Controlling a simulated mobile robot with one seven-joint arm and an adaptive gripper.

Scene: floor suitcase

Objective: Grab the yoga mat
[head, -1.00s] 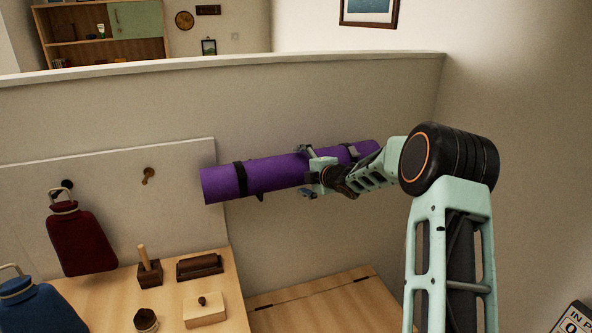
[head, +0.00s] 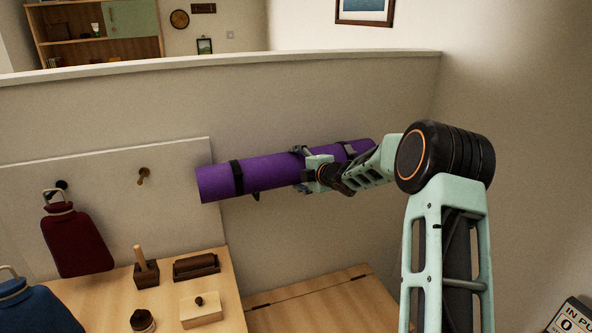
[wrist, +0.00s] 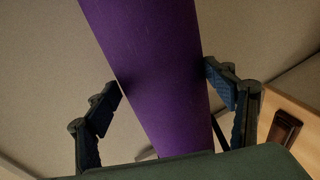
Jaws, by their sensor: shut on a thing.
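The yoga mat (head: 270,173) is a purple roll with dark straps near its two ends. In the head view it lies nearly level in front of the half-height wall, its right end a little higher. My gripper (head: 301,170) is shut on it right of its middle, with one finger above and one below. In the wrist view the mat (wrist: 150,60) runs between the two fingers of my gripper (wrist: 163,82). Part of the mat is hidden behind my gripper and wrist.
A wooden surface (head: 90,300) holds a brush (head: 196,267), a light box (head: 202,311) and a dark block with a peg (head: 146,271). A red bottle (head: 78,240) and a blue bottle (head: 35,308) are at left. A half wall (head: 110,115) stands behind the mat.

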